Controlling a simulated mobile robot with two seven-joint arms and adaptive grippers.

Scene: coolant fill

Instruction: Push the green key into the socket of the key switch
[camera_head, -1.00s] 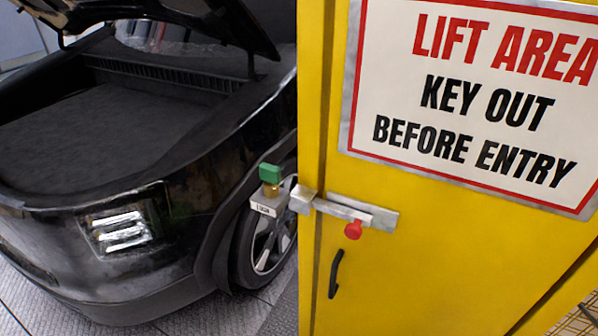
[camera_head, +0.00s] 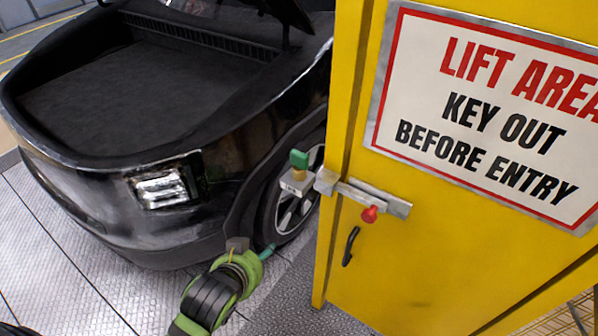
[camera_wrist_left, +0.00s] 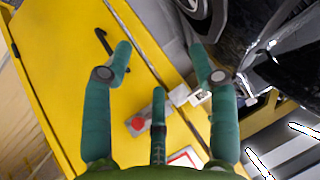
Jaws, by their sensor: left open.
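The green key (camera_head: 299,160) stands upright on a brass-coloured part on top of the key switch (camera_head: 297,183). The switch is a small grey box with a white label, on a bracket at the yellow door's left edge. How deep the key sits in the socket cannot be told. My left gripper (camera_head: 252,248) is low in front of the car's wheel, below and left of the switch, apart from it. In the left wrist view its teal fingers (camera_wrist_left: 160,52) are spread and empty. There the switch's label (camera_wrist_left: 198,97) shows partly behind the right finger; the key cannot be made out. My right gripper is out of view.
The yellow door (camera_head: 380,270) carries a latch bar with a red knob (camera_head: 369,214), a black handle (camera_head: 350,246) and a warning sign (camera_head: 480,120). A black car (camera_head: 120,190) with its hood up stands close at the left. Open floor shows below the car.

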